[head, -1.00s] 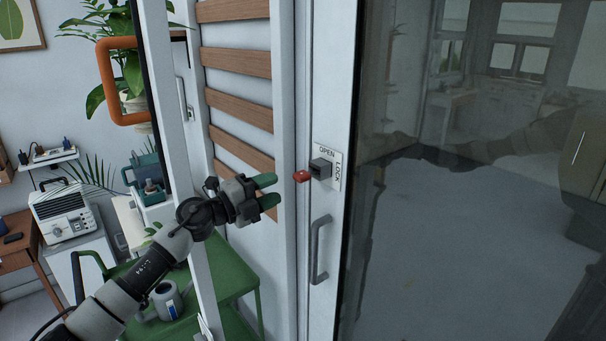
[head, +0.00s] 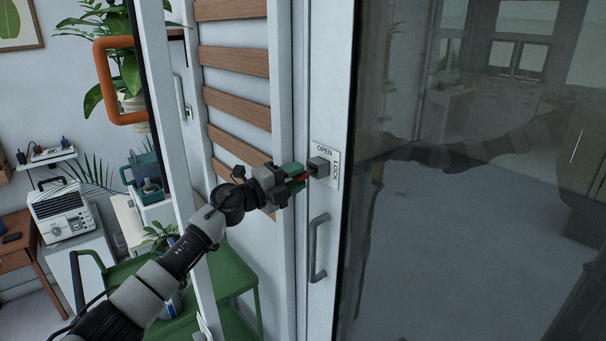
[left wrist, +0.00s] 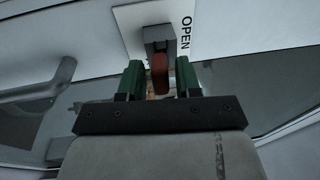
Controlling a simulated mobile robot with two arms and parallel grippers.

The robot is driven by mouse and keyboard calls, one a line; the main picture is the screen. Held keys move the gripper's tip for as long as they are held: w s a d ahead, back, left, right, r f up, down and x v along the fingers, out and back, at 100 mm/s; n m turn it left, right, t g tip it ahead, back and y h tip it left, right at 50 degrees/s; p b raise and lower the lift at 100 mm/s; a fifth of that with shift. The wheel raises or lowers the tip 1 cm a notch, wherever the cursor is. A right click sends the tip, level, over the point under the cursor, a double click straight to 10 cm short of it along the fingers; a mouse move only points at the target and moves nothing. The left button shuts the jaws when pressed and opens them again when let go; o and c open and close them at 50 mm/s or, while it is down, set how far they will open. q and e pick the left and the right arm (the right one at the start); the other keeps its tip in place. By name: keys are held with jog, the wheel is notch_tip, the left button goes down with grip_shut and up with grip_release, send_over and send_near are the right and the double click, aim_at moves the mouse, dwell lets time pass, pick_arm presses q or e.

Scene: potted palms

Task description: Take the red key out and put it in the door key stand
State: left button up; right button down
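The red key (head: 302,177) sticks out of the dark lock block (head: 320,167) on the white door frame, beside a plate marked OPEN and LOCK. My left gripper (head: 296,174) is at the key, its green fingers partly hiding it. In the left wrist view, the red key (left wrist: 160,75) lies between the two fingers of my left gripper (left wrist: 159,68), with a gap on both sides, so the gripper is open around it. The key's inner end is hidden in the lock block (left wrist: 160,38). I cannot make out a door key stand. My right gripper is not in view.
A door handle (head: 317,248) sits below the lock. A glass door panel (head: 480,230) with reflections fills the right. On the left are a green cart (head: 235,265), a white device (head: 66,213) and a potted palm (head: 125,60).

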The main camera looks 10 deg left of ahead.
pick_arm(q)
grip_shut()
jog(key=shift+s+r+p+v, duration=0.15)
jog(key=shift+p+v, duration=0.4)
jog(key=shift+v, duration=0.6)
jog(key=shift+s+r+p+v, duration=0.1)
jog(key=shift+p+v, duration=0.45)
jog(key=shift+v, duration=0.6)
jog(key=shift+d, duration=0.2)
